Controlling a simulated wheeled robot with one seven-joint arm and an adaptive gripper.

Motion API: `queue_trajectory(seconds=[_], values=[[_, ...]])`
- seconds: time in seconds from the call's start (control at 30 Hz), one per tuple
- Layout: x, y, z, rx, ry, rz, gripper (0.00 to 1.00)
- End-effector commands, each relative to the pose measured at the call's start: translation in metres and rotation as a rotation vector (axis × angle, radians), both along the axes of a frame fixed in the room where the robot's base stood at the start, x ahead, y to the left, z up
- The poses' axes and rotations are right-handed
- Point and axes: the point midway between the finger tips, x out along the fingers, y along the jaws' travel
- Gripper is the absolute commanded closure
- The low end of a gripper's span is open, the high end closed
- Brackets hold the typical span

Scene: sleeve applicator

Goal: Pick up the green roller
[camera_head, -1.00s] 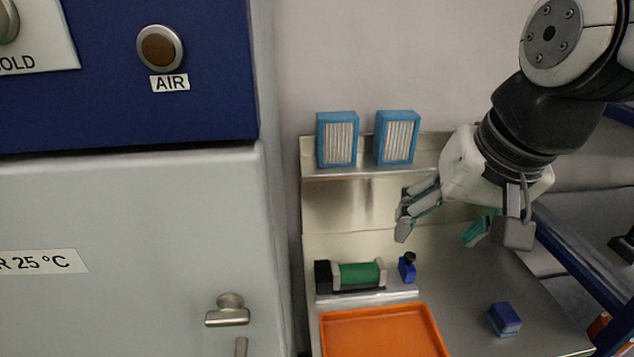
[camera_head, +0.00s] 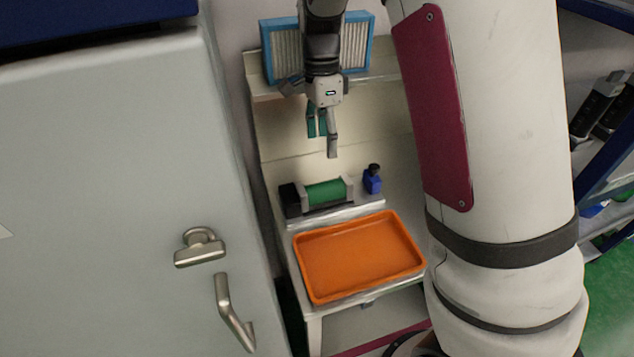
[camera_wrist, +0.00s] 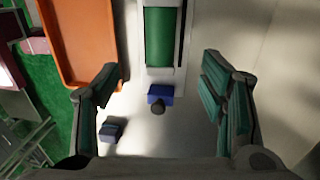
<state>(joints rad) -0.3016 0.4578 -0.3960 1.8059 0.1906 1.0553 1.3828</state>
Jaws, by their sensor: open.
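The green roller (camera_head: 325,193) lies in a holder with a black block (camera_head: 291,199) at its left end and a light bracket at its right end, on the steel bench. In the wrist view the green roller (camera_wrist: 159,38) is at the top centre, beyond my fingertips. My gripper (camera_head: 322,137) is open and empty, pointing down above the roller with a clear gap. In the wrist view my gripper (camera_wrist: 161,82) has its two green-padded fingers spread wide, one on each side.
A small blue item with a dark knob (camera_head: 372,180) stands just right of the roller. An orange tray (camera_head: 300,262) lies in front of it. Blue-framed filters (camera_head: 268,50) stand on the shelf behind my gripper. A grey cabinet (camera_head: 110,150) is at the left. A blue block (camera_wrist: 111,131) shows in the wrist view.

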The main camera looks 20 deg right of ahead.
Motion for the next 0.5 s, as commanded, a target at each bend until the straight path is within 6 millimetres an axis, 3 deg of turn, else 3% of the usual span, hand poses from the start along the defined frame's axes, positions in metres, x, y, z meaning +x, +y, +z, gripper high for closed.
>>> queue_trajectory(seconds=[0.17, 0.5], values=[[-0.001, 0.0, -0.018, -0.007, 0.009, -0.019, 0.35], [-0.01, 0.0, -0.076, -0.007, 0.008, -0.017, 0.35]])
